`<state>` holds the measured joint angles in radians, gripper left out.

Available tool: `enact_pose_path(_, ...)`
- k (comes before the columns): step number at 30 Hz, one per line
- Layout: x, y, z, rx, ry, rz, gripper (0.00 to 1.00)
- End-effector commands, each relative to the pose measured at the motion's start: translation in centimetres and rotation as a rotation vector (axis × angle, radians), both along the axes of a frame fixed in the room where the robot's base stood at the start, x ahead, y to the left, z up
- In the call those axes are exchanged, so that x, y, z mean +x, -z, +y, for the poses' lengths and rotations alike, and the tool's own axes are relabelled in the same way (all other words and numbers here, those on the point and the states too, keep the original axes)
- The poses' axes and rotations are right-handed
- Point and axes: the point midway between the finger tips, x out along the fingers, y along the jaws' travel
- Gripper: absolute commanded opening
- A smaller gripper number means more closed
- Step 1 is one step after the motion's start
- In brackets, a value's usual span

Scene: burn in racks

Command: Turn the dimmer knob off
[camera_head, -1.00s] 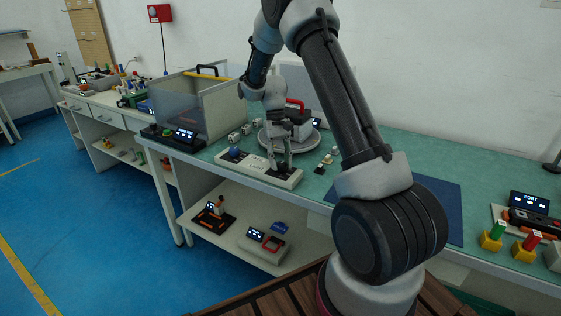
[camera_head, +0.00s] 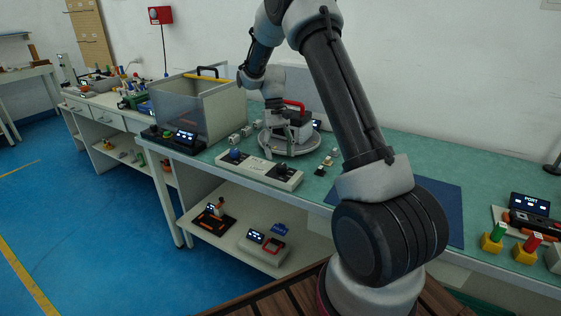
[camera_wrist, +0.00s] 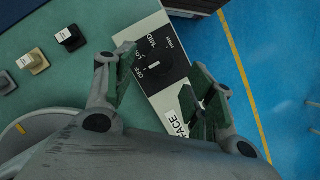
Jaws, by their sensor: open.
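The dimmer knob (camera_head: 283,168) is a dark round knob at the right end of a pale panel (camera_head: 258,168) near the bench's front edge. In the wrist view the black knob (camera_wrist: 158,64) lies between my finger pads, with OFF, LO, MID and HIGH printed around it. A white mark on it lies on the OFF/LO side; its exact setting is too small to tell. My gripper (camera_head: 277,145) is open above and behind the panel, apart from the knob. In the wrist view my gripper (camera_wrist: 160,80) spreads its green-padded fingers on both sides of the knob.
A round grey turntable (camera_head: 303,140) with a red-handled device stands behind. A clear-sided bin (camera_head: 200,100) stands to the left. Small switch blocks (camera_head: 325,165) lie right of the panel.

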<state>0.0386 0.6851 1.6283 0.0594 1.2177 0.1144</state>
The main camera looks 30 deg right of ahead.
Motion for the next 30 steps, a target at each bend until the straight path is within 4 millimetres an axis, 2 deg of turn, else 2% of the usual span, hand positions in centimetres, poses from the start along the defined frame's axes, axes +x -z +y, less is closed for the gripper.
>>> enact_pose_path(1,0.5,-1.2,-0.1,0.0,0.0,-0.005,0.55)
enact_pose_path(6,1.9,-4.5,-0.3,0.0,0.0,-0.004,0.55)
enact_pose_path(12,2.8,-6.8,-0.5,0.0,0.0,-0.002,0.55)
enact_pose_path(30,3.2,-7.2,-0.6,0.002,-0.006,-0.01,0.55)
